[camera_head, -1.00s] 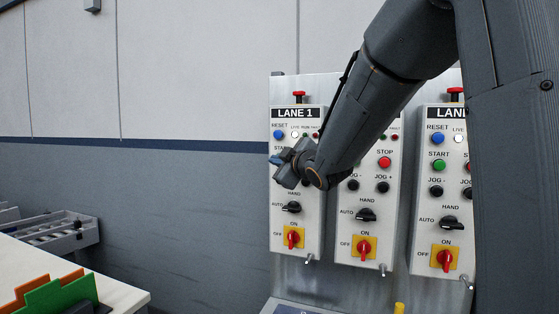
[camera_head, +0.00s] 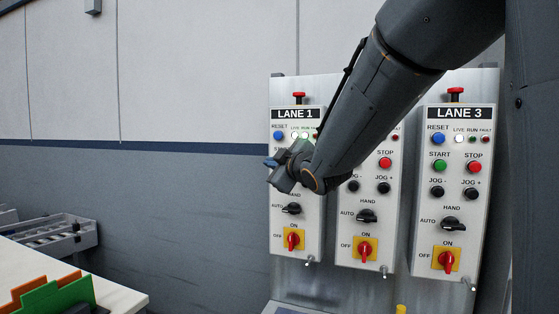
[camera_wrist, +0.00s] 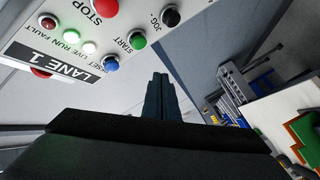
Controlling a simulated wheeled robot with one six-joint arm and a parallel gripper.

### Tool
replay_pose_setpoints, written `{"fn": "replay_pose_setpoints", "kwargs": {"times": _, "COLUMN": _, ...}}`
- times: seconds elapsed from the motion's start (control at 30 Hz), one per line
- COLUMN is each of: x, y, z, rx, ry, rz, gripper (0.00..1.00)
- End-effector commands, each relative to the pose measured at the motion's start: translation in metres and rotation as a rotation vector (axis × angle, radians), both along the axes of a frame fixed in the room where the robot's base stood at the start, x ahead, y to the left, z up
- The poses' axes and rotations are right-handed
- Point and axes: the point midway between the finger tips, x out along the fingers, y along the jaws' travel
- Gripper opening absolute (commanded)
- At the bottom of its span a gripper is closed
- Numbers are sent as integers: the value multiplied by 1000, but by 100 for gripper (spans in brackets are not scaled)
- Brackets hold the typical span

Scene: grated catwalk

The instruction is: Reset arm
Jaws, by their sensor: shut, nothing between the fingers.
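My gripper (camera_head: 272,163) is at the left edge of the Lane 1 panel (camera_head: 283,233) in the head view, in front of its upper half. My arm reaches in from the upper right and hides part of the middle panel (camera_head: 350,256). In the wrist view my gripper's fingers (camera_wrist: 161,78) are together with nothing between them. The Lane 1 panel also shows in the wrist view (camera_wrist: 90,45), upside down and tilted, to the left of the fingers. Its green start button (camera_wrist: 137,40) and blue reset button (camera_wrist: 111,63) are near the fingers, apart from them.
The Lane 3 panel (camera_head: 431,199) is on the right. Each panel has a red rotary switch on yellow, such as Lane 3's (camera_head: 446,259). A pale table (camera_head: 119,292) with green and orange dividers (camera_head: 62,296) is at lower left.

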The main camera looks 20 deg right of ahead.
Motion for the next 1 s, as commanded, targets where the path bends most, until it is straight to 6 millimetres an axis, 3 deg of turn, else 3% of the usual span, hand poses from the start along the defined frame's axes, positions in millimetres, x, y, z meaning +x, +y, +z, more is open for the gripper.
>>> {"fn": "replay_pose_setpoints", "kwargs": {"times": 0.17, "x": -2, "y": -2, "z": -11, "rx": 15, "ry": 31, "rz": -13, "gripper": 0}}
{"fn": "replay_pose_setpoints", "kwargs": {"times": 0.27, "x": -8, "y": -7, "z": -44, "rx": 59, "ry": 127, "rz": -56, "gripper": 0}}
{"fn": "replay_pose_setpoints", "kwargs": {"times": 0.37, "x": -26, "y": -15, "z": -99, "rx": 134, "ry": 292, "rz": -132, "gripper": 0}}
{"fn": "replay_pose_setpoints", "kwargs": {"times": 0.5, "x": -72, "y": -23, "z": -185, "rx": 251, "ry": 560, "rz": -268, "gripper": 0}}
{"fn": "replay_pose_setpoints", "kwargs": {"times": 0.57, "x": -97, "y": -24, "z": -218, "rx": 298, "ry": 673, "rz": -329, "gripper": 0}}
{"fn": "replay_pose_setpoints", "kwargs": {"times": 0.7, "x": -167, "y": -22, "z": -286, "rx": 394, "ry": 931, "rz": -476, "gripper": 0}}
{"fn": "replay_pose_setpoints", "kwargs": {"times": 0.83, "x": -236, "y": -15, "z": -331, "rx": 465, "ry": 1150, "rz": -612, "gripper": 0}}
{"fn": "replay_pose_setpoints", "kwargs": {"times": 1.0, "x": -304, "y": -5, "z": -359, "rx": 519, "ry": 1347, "rz": -745, "gripper": 0}}
